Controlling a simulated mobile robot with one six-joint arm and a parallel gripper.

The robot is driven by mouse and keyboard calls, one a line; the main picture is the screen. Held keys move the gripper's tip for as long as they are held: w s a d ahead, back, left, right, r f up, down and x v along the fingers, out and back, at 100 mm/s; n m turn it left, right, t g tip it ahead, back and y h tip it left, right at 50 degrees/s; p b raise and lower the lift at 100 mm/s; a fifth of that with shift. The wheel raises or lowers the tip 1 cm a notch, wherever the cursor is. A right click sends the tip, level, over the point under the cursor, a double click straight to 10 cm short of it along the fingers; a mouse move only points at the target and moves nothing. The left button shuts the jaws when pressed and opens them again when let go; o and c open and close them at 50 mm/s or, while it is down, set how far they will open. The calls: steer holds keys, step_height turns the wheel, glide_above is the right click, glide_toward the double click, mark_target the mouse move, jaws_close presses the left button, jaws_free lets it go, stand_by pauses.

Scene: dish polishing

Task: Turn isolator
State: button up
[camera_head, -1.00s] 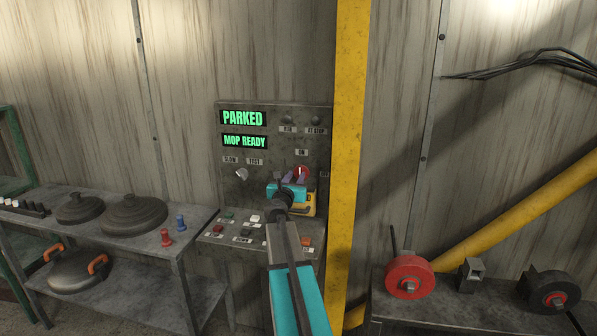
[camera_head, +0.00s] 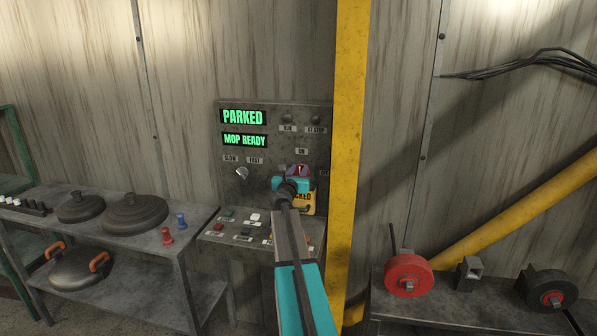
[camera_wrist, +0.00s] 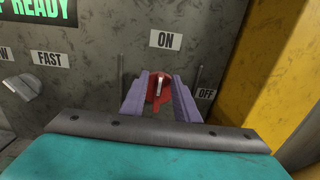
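The isolator is a red rotary switch (camera_wrist: 158,104) with a pale-edged handle, standing nearly upright below the ON label (camera_wrist: 165,41) in the wrist view. An OFF label (camera_wrist: 205,94) is to its right. My gripper (camera_wrist: 159,82) has two purple fingers, one on each side of the red handle. The fingers are apart, with the handle in the gap; firm contact with it does not show. In the head view my gripper (camera_head: 297,172) is in front of the panel's right part and hides most of the isolator.
The control panel (camera_head: 228,180) shows PARKED and MOP READY. A silver knob (camera_head: 241,173) is to the left, and a yellow tag (camera_head: 304,203) sits just below my gripper. A yellow post (camera_head: 348,130) stands close on the right. A shelf (camera_head: 200,222) with lids is at left.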

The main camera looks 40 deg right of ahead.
steer(key=shift+c, duration=0.3)
jaws_close()
steer(key=shift+f+m+b, duration=0.1)
steer(key=shift+m+b, duration=0.2)
steer(key=shift+b, duration=0.15)
steer(key=m+b, duration=0.5)
steer(key=b, duration=0.1)
steer(key=s+d+f+m+b, duration=0.1)
steer(key=m+b, duration=0.5)
steer(key=b, duration=0.1)
steer(key=s+f+m+b, duration=0.1)
steer(key=m+b, duration=0.5)
steer(key=b, duration=0.1)
steer(key=shift+s+d+f, duration=0.15)
steer(key=shift+d+f, duration=0.05)
steer(key=shift+f, duration=0.05)
steer(key=shift+m, duration=0.3)
